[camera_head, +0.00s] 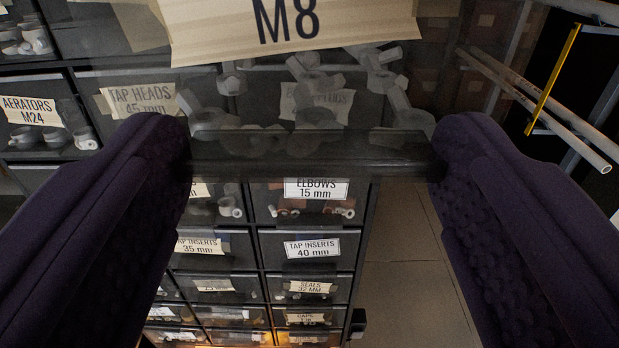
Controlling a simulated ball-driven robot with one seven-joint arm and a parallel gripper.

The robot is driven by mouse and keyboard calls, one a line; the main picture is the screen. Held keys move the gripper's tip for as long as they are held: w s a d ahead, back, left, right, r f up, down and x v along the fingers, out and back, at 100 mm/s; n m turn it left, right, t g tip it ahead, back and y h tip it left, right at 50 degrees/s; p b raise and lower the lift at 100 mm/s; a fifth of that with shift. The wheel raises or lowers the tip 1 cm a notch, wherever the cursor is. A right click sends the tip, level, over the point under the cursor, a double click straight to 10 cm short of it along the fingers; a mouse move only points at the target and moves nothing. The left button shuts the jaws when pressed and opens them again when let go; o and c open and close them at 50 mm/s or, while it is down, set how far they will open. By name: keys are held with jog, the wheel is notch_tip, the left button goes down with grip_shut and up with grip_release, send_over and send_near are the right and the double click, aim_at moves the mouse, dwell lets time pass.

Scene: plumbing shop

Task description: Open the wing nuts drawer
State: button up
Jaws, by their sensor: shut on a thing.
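A clear drawer (310,155) with a dark lower front edge spans the gap between my fingers in the head camera view. Its cream label (290,25) shows "M8"; the upper part of the label is cut off by the frame. Several pale grey wing-nut-like pieces (310,75) show inside it. My gripper (312,148) has one dark finger at each end of the drawer front and is shut on it. The drawer stands out in front of the cabinet, with other drawers showing through it. Its back end is out of view.
The cabinet (255,240) holds rows of labelled drawers, such as "Aerators M24" (30,112) at left and "Elbows 15 mm" (316,188) below. Pale pipes (545,110) and a yellow strip (553,80) stand at right. Bare tiled floor (405,280) lies right of the cabinet.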

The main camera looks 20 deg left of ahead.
jog(key=shift+s+d, duration=0.15)
jog(key=shift+s, duration=0.3)
jog(key=o, duration=1.5)
jog(key=shift+c, duration=0.2)
jog(key=v, duration=0.7)
jog(key=shift+s+p, duration=0.35)
jog(key=shift+p, duration=0.05)
jog(key=shift+d, duration=0.15)
